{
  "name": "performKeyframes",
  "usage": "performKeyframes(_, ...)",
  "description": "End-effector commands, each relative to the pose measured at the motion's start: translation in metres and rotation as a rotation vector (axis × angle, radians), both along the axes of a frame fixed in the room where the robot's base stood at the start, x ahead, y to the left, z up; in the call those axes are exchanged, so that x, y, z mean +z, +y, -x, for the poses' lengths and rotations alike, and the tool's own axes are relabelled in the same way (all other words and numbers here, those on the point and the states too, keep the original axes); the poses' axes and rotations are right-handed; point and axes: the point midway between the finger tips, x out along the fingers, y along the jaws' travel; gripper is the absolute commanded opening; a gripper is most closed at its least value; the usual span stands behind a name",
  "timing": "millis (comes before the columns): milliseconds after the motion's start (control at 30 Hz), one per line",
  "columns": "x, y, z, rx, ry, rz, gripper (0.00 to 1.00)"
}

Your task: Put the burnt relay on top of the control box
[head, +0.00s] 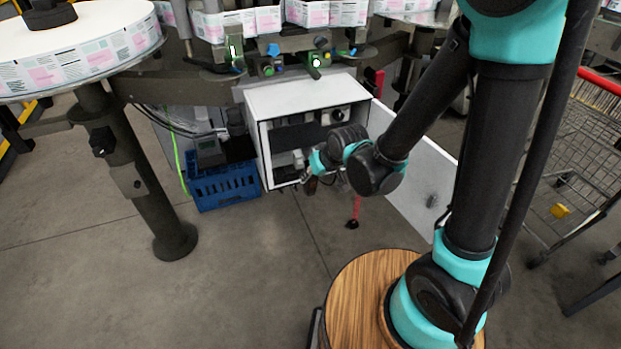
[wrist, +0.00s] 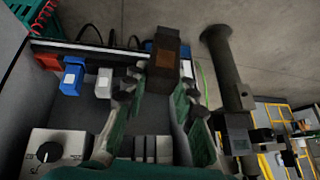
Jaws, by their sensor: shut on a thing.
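The white control box (head: 300,95) stands open under the machine in the head view, its door (head: 418,180) swung out to the right. My gripper (head: 308,170) is at the front opening of the box, below its top. In the wrist view my gripper (wrist: 160,82) is shut on a dark brown-black block, the burnt relay (wrist: 164,56), held between the fingertips. The relay is hard to make out in the head view. The top of the box is bare.
Inside the box are a blue relay (wrist: 72,78), a pale relay (wrist: 104,83) and a unit with a black knob (wrist: 50,152). A blue crate (head: 225,187) stands left of the box. Label reels (head: 75,60) and machine brackets hang above. The floor in front is clear.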

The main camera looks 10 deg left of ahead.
Motion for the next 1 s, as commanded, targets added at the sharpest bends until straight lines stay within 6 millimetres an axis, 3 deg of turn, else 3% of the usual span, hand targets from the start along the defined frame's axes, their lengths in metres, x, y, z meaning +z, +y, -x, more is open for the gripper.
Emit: performKeyframes(1000, 0.048, 0.000, 0.000, 0.000, 0.000, 0.000, 0.00)
